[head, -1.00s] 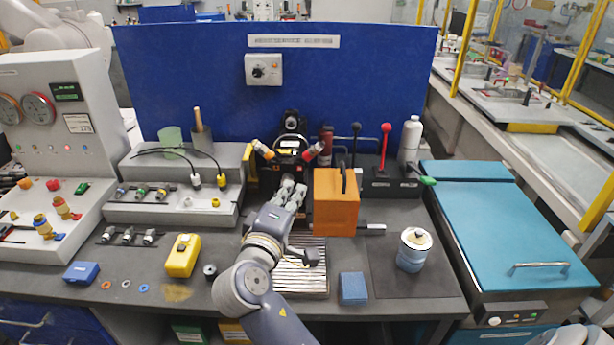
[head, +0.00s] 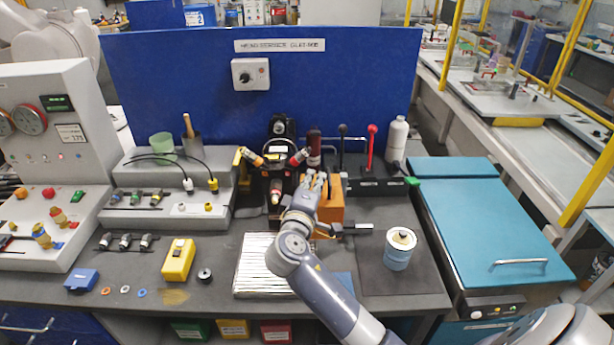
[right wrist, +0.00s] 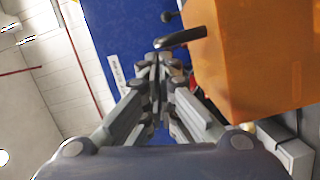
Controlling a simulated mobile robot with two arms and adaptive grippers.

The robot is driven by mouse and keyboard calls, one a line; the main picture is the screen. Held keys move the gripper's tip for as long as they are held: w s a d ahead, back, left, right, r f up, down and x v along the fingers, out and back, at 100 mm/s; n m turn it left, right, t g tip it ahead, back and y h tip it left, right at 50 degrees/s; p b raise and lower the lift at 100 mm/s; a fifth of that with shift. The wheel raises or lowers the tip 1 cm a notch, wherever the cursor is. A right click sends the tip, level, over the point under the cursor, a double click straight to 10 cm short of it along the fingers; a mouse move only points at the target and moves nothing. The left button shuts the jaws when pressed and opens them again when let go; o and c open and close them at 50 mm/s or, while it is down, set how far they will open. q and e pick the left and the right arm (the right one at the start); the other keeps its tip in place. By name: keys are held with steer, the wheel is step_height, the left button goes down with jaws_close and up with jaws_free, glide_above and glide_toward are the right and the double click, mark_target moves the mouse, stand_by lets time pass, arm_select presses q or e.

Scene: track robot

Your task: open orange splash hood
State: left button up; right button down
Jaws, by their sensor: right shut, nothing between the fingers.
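The orange splash hood (head: 333,205) stands at the back middle of the bench, partly hidden behind my right gripper (head: 312,180). In the right wrist view the hood (right wrist: 265,60) fills the upper right, and its dark curved handle (right wrist: 182,39) sticks out from its face. My right gripper (right wrist: 158,62) is shut and empty, with its fingertips just beside the handle in that view. I cannot tell whether they touch it. The hood looks upright and down. My left gripper is not in view.
A black machine with red and yellow fittings (head: 276,188) stands left of the hood. Black and red levers (head: 371,145) rise behind it on the right. A blue-white can (head: 399,252) stands on a dark mat (head: 375,285). A ribbed pad (head: 258,265) lies in front.

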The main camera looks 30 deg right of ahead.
mark_target(330, 181)
steer(key=shift+w+a, duration=0.15)
steer(key=shift+d+f, duration=0.1)
steer(key=shift+d, duration=0.2)
steer(key=s+d, duration=0.2)
steer(key=d, duration=0.1)
steer(key=shift+s, duration=0.15)
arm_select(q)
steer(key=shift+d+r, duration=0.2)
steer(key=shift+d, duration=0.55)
arm_select(e)
steer(key=shift+d, duration=0.1)
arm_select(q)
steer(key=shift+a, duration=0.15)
